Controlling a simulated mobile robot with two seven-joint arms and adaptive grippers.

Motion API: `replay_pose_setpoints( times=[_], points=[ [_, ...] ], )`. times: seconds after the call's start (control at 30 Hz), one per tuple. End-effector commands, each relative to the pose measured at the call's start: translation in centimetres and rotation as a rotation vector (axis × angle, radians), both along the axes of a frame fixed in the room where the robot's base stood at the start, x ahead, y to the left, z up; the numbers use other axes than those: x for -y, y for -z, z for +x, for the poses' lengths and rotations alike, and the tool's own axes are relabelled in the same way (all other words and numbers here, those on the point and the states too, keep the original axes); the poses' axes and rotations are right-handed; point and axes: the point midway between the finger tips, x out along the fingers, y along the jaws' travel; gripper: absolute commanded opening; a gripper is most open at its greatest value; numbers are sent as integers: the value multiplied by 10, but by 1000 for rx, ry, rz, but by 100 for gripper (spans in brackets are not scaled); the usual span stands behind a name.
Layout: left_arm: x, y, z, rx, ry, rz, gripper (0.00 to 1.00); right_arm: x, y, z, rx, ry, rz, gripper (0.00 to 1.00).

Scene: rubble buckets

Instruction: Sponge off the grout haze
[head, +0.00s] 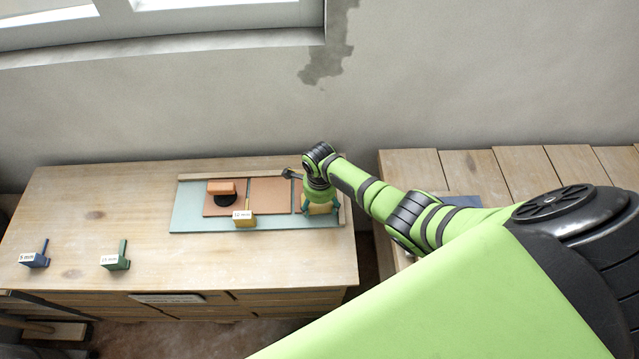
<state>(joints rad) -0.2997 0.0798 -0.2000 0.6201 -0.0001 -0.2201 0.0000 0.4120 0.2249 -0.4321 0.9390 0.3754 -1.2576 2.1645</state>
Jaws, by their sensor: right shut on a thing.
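My right gripper (319,204) reaches in from the right and is shut on a yellow block that looks like the sponge (321,210), at the right end of the teal board (185,222). The gripper hides part of it, and I cannot tell whether it touches the surface. Terracotta tiles (271,196) lie in a row on the board. A block with an orange top and a black round base (221,188) sits on the left tile. Haze on the tiles is too small to make out. My left gripper is not in view.
A yellow labelled spacer (244,219) stands at the tiles' front edge. A green spacer (116,261) and a blue spacer (34,260) stand at the front of the wooden table (75,215). A wooden strip (235,177) runs behind the tiles. The table's left part is mostly clear.

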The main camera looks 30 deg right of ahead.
Motion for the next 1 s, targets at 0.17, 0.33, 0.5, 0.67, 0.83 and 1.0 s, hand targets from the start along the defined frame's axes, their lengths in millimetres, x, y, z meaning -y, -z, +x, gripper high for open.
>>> replay_pose_setpoints(
  times=[0.17, 0.33, 0.5, 0.67, 0.83, 1.0],
  points=[
    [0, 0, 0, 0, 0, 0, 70, -2, 2, -6, -9, 2, 2, 48],
    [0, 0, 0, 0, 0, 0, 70, -2, 3, -7, -11, 2, 1, 48],
    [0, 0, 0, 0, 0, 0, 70, -2, -9, -6, -7, 2, 4, 48],
    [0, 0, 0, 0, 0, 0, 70, -2, -29, -5, -6, 1, 2, 48],
    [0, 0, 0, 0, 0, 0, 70, -2, -50, -4, -3, 1, 1, 48],
    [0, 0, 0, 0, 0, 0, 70, -2, -65, -4, -4, 1, 2, 48]
  ],
)
